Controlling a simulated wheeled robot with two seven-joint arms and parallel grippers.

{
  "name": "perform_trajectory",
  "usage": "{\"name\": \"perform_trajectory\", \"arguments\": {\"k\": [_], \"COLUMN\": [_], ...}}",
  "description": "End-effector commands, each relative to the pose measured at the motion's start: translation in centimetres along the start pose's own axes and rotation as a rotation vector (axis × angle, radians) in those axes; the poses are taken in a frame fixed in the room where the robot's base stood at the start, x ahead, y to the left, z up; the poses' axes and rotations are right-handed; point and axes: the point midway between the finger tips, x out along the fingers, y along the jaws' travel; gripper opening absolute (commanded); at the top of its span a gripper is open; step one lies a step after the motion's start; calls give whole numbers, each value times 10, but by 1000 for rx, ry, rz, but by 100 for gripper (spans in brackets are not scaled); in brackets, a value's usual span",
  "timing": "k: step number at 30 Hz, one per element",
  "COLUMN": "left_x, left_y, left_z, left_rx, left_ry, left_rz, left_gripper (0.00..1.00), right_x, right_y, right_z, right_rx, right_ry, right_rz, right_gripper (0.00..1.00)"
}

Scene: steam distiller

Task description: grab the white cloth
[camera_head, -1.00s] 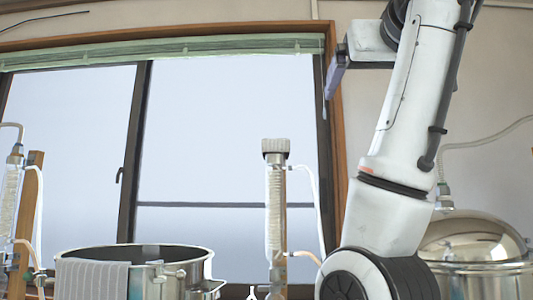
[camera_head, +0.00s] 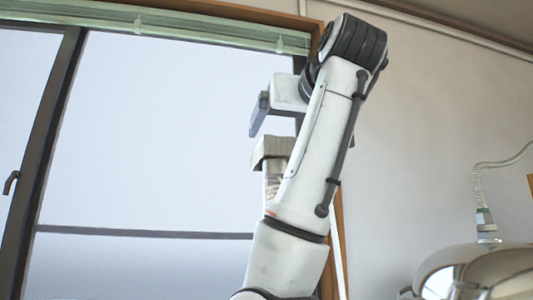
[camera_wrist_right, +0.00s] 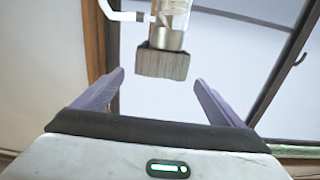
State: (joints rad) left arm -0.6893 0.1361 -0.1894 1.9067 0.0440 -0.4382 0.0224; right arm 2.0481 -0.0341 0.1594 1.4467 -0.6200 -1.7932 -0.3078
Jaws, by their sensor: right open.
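No white cloth shows in either view now. My right gripper (camera_head: 260,113) is at the end of my raised white arm, in front of the window, just above the block-like top of a glass column in the picture. In the right wrist view its two purple-grey fingers (camera_wrist_right: 160,78) are spread wide with nothing held between them. The column's grey block top (camera_wrist_right: 162,64) shows beyond the fingertips in that view, apart from them. My left gripper is not in view.
The glass column's top (camera_head: 272,150) stands partly behind my right arm. A shiny metal dome lid (camera_head: 480,275) is at the lower right, with a pale hose (camera_head: 482,190) above it. The window (camera_head: 170,130) fills the left.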

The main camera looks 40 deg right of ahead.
Motion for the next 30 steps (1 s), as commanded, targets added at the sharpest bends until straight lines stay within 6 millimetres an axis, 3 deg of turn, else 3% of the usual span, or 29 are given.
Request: {"name": "perform_trajectory", "arguments": {"k": [7, 16, 25, 26, 30], "left_x": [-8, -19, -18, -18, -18], "left_y": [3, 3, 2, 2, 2], "left_z": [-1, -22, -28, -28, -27], "left_rx": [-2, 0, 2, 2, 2], "left_ry": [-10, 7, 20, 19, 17], "left_rz": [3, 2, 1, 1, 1], "left_gripper": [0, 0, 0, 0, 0], "right_x": [23, 65, 72, 72, 72], "right_y": [0, -1, 0, 0, 0], "right_z": [-1, 0, 1, 1, 1], "right_rx": [0, -2, -1, -1, -1], "right_ry": [0, -2, 1, 1, 1], "right_rz": [0, -1, 0, 0, 0], "right_gripper": [91, 91, 91, 89, 65]}}
